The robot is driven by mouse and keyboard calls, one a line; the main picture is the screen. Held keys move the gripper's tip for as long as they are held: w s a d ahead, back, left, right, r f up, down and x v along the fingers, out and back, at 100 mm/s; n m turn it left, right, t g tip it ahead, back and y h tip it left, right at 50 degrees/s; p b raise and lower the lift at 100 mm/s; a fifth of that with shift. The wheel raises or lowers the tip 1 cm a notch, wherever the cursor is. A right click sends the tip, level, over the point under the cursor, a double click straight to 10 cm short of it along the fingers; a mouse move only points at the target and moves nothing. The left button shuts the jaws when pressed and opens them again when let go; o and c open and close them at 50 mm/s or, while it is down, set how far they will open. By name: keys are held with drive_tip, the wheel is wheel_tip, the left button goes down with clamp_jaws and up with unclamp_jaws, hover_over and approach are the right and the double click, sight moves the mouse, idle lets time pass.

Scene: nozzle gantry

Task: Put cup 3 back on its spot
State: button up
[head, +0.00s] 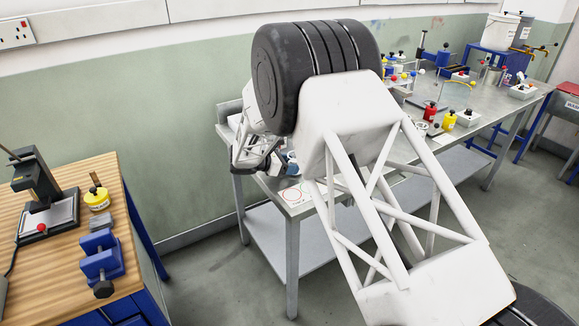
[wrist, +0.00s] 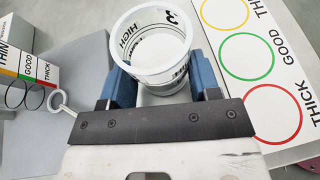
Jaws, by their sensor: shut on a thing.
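In the wrist view a clear cup with a white rim (wrist: 150,72), marked with a 3, stands between the two blue fingers of my gripper (wrist: 160,95). The gripper is shut on it. I look down into the cup, and it appears empty. In the head view my gripper (head: 265,158) is low over the near left end of the grey bench, and my arm hides most of the cup. A white card (wrist: 252,75) with yellow, green and red rings lies to the right of the cup in the wrist view. I cannot tell which place is the cup's spot.
A block with coloured THIN, GOOD, THICK bands (wrist: 28,65) stands at the left in the wrist view, near a white ring-ended stick (wrist: 60,102). A wooden table (head: 75,250) is at left.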

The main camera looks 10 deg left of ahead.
drive_tip(key=shift+f, duration=0.25)
drive_tip(key=shift+f, duration=0.15)
drive_tip(key=o, duration=0.9)
drive_tip(key=v, duration=1.2)
drive_tip(key=shift+r, duration=0.2)
idle(0.4)
